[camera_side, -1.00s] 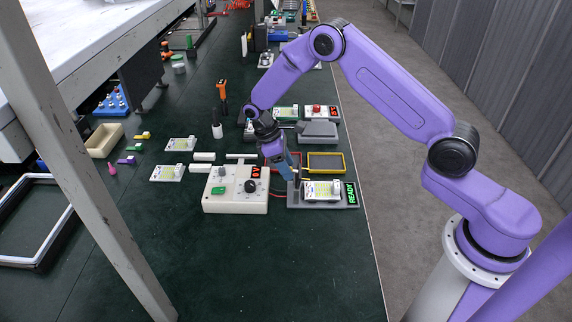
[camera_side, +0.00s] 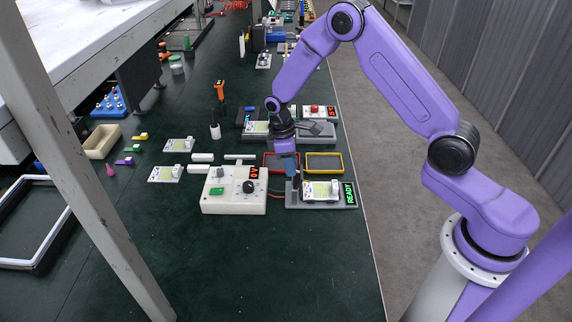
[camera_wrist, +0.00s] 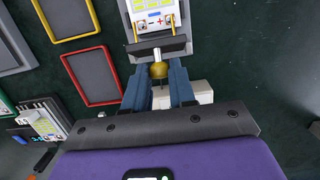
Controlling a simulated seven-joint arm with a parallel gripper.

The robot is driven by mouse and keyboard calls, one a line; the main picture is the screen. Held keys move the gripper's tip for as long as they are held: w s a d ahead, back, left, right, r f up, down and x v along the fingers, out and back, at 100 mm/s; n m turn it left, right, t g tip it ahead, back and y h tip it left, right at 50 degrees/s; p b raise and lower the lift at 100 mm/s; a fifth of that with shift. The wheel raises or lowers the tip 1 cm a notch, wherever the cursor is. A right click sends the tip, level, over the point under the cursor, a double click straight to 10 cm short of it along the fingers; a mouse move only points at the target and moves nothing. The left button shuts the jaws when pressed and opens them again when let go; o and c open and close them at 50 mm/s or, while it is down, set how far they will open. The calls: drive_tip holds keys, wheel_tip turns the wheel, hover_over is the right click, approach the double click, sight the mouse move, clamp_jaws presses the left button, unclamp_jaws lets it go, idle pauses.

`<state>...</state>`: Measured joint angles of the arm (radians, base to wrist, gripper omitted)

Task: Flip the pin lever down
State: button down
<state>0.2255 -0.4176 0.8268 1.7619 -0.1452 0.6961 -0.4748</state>
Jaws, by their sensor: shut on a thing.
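The grey fixture (camera_side: 329,204) holds a white unit (camera_side: 320,191) with a green READY display (camera_side: 349,193) at its right end. Both the fixture and the unit show at the top of the wrist view (camera_wrist: 153,18). My gripper (camera_side: 292,172) is at the fixture's left end, pointing down. In the wrist view my gripper's blue fingers (camera_wrist: 158,85) are closed around a brass-coloured knob (camera_wrist: 158,70), apparently the pin lever's. A dark crossbar (camera_wrist: 158,48) lies between the knob and the unit. The lever's shaft and exact angle are mostly hidden.
A white control box (camera_side: 233,204) with a black dial and red display stands left of the fixture. Red (camera_wrist: 90,77) and yellow (camera_side: 325,162) frames lie behind it. A grey fixture (camera_side: 312,132) stands further back. The bench front is clear.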

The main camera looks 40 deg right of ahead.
sight(300, 171)
drive_tip(key=shift+s+d+r+t+y, duration=0.1)
drive_tip(key=shift+s+d+t+y, duration=0.65)
drive_tip(key=shift+t+y, duration=0.35)
drive_tip(key=shift+s+d+t+y, duration=0.3)
drive_tip(key=shift+d+t+y, duration=0.1)
drive_tip(key=shift+t+y, duration=0.25)
drive_tip(key=shift+s+d+t+y, duration=0.2)
drive_tip(key=shift+s+t+y, duration=0.05)
drive_tip(key=shift+t+y, duration=0.2)
drive_tip(key=c, duration=0.9)
unclamp_jaws()
drive_tip(key=shift+f, duration=0.2)
drive_tip(key=shift+c, duration=0.2)
drive_tip(key=shift+s+r, duration=0.1)
drive_tip(key=v, duration=1.7)
drive_tip(key=shift+r, duration=0.15)
drive_tip(key=shift+c, duration=0.3)
